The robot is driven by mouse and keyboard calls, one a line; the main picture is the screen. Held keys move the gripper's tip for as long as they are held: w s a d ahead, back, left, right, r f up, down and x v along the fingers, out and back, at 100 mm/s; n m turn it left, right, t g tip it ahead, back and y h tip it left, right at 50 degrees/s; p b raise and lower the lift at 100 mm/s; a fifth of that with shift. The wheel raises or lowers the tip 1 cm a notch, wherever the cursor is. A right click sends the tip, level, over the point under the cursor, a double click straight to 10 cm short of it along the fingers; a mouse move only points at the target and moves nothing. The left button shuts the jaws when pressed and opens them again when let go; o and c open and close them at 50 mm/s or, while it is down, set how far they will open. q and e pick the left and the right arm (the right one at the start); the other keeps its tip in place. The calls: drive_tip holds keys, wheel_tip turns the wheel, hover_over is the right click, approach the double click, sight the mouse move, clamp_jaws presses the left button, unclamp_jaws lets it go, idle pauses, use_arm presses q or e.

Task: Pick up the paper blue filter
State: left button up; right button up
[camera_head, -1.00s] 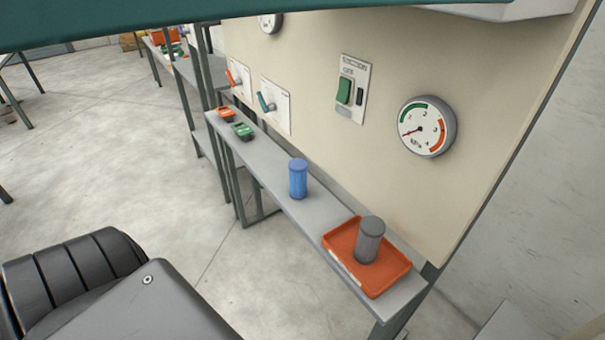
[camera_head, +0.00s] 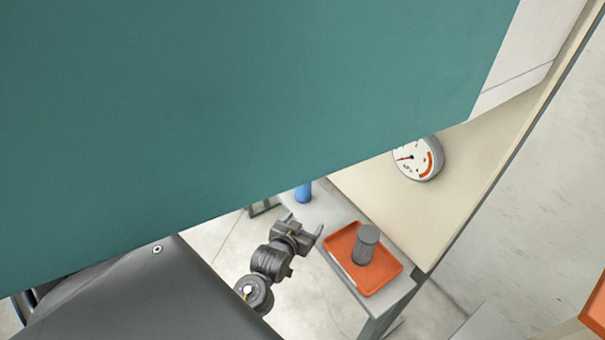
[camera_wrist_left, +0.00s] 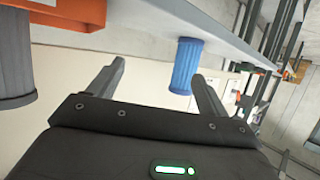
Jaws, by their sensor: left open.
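The blue paper filter (camera_head: 303,193) stands on the narrow grey shelf (camera_head: 325,208); the teal panel hides its top in the head view. In the left wrist view, which looks upside down, the whole ribbed filter (camera_wrist_left: 186,66) shows just beyond the fingers, nearer the right finger. My left gripper (camera_head: 305,228) is open and empty, in front of the shelf between the filter and the orange tray. It also shows at the bottom of the left wrist view (camera_wrist_left: 158,74). My right gripper is not in view.
An orange tray (camera_head: 391,272) holding a grey cylinder (camera_head: 364,250) sits at the shelf's near end, close to my left gripper. A large teal panel (camera_head: 230,110) covers the upper head view. A beige wall with a gauge (camera_head: 417,158) stands behind the shelf.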

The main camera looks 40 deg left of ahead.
use_arm(q)
drive_tip(key=w+a+r+n+t+y, duration=0.2)
drive_tip(key=w+a+y, duration=0.1)
drive_tip(key=a+y, duration=0.15)
drive_tip(key=r+n+b, duration=0.1)
drive_tip(key=b, duration=0.4)
hover_over(302, 195)
drive_tip(key=x, duration=0.3)
drive_tip(key=shift+a+r+t, duration=0.15)
drive_tip(key=shift+r+t, duration=0.1)
drive_tip(key=shift+t, duration=0.05)
drive_tip(key=shift+s, duration=0.1)
drive_tip(key=shift+c, duration=1.1)
drive_tip(key=c, duration=0.9)
